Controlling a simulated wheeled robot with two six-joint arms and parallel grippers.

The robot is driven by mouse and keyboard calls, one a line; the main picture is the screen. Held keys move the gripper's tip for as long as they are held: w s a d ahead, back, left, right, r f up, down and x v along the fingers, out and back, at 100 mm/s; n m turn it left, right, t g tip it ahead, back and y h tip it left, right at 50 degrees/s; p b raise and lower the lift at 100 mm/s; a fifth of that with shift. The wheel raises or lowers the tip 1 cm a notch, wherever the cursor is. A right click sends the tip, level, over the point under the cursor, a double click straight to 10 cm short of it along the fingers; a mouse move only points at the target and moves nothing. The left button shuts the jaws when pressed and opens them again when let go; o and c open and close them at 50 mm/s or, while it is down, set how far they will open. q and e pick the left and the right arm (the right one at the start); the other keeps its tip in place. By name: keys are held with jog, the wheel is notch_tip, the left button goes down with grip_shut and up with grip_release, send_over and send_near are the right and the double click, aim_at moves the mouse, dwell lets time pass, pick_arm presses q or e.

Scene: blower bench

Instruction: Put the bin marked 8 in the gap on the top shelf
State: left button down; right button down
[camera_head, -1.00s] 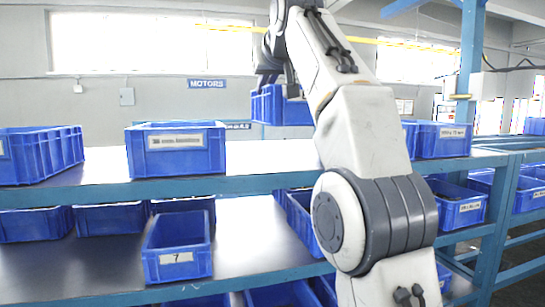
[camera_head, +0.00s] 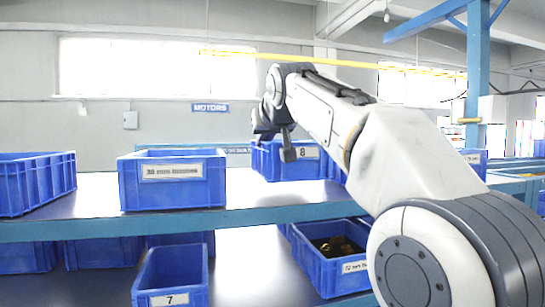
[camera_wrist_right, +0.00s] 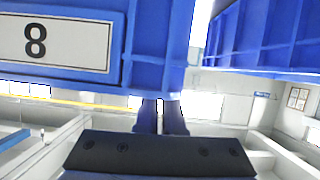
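The blue bin marked 8 (camera_head: 320,167) is at the right of the middle in the head view, over the top shelf (camera_head: 255,197). Its label faces me. My right gripper (camera_head: 287,152) reaches it from the right and looks shut on its upper rim, left of the label. In the wrist view, which looks upside down, the bin (camera_wrist_right: 150,45) fills the upper left and the close-set fingers (camera_wrist_right: 160,115) meet its rim. A shadow lies on the shelf below the bin; I cannot tell whether its base touches. My left gripper is not in view.
A labelled blue bin (camera_head: 172,195) stands on the top shelf left of bin 8, with bare shelf between. Another bin (camera_head: 35,185) is farther left. Right of bin 8, my arm hides much of the shelf. Lower bins include one marked 7 (camera_head: 168,299) and one with parts (camera_head: 338,275).

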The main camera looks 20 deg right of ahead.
aim_at(263, 155)
jog(key=shift+a+f, duration=0.1)
jog(key=shift+f, duration=1.7)
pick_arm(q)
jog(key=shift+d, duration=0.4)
pick_arm(e)
jog(key=shift+f, duration=0.15)
jog(key=c, duration=1)
grip_release()
jog(key=shift+c, duration=0.2)
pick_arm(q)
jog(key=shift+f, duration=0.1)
